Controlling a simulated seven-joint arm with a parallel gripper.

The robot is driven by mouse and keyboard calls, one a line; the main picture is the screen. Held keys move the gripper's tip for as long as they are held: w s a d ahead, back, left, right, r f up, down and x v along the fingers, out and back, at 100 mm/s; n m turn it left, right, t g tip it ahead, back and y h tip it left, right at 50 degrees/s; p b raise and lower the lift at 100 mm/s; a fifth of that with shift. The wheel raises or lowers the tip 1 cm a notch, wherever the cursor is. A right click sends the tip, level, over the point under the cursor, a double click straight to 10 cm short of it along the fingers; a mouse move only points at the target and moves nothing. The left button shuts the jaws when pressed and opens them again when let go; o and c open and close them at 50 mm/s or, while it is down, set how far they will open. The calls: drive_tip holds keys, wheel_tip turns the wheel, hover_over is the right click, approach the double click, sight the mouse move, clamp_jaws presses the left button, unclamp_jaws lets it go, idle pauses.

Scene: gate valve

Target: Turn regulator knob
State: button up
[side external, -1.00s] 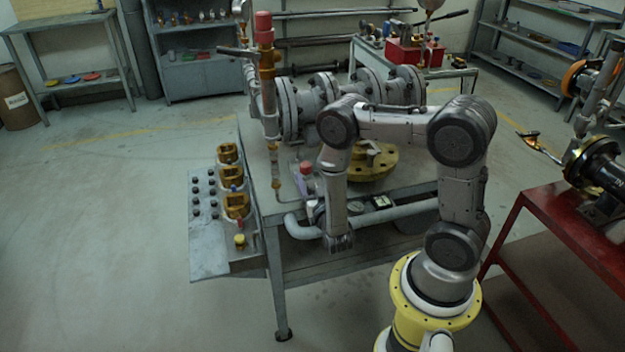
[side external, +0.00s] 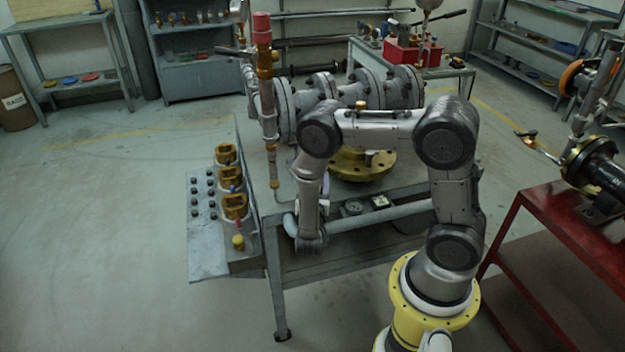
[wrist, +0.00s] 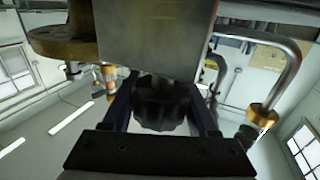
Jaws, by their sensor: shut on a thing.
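A dark ribbed knob (wrist: 163,98), which I take to be the regulator knob, sits below a grey metal block (wrist: 155,35) in the wrist view. My gripper (wrist: 162,108) has one dark finger on each side of the knob and is shut on it. In the side external view my wrist (side external: 310,235) is at the near left edge of the grey workbench. There it hides the knob and most of the gripper.
A grey pipe (side external: 380,216) runs along the bench front beside two small gauges. A yellow flange (side external: 350,168) and a vertical pipe with a red cap (side external: 262,28) stand on the bench. A panel with brass valves (side external: 208,258) is at the left. A red table (side external: 545,225) is at the right.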

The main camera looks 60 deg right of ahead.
drive_tip(key=shift+s+m+g+h, duration=0.1)
drive_tip(key=shift+m+g+h, duration=0.2)
drive_tip(key=shift+m+g, duration=0.4)
drive_tip(key=o, duration=1.4)
drive_tip(key=shift+c, duration=0.2)
drive_tip(key=v, duration=1.3)
drive_tip(key=shift+a, duration=0.35)
drive_tip(key=shift+s, duration=0.1)
